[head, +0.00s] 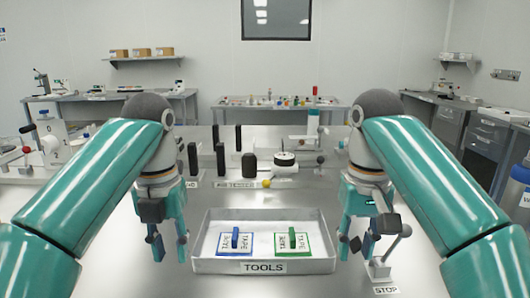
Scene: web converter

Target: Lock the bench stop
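The bench stop (381,268) stands at the right front of the bench, with a small grey base, a slanted light arm and a label (386,291) reading STOP. A grey knob tops the arm at its right, and a dark knob (356,244) shows at its left. My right gripper (367,240) points down just behind and above the stop, fingers apart. The dark knob appears between or in front of its fingers; I cannot tell whether they touch it. My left gripper (167,252) is open and empty, pointing down left of the tool tray.
A white tray (208,264) labelled TOOLS sits between my grippers, holding a blue-handled tape card (235,243) and a green-handled one (292,243).

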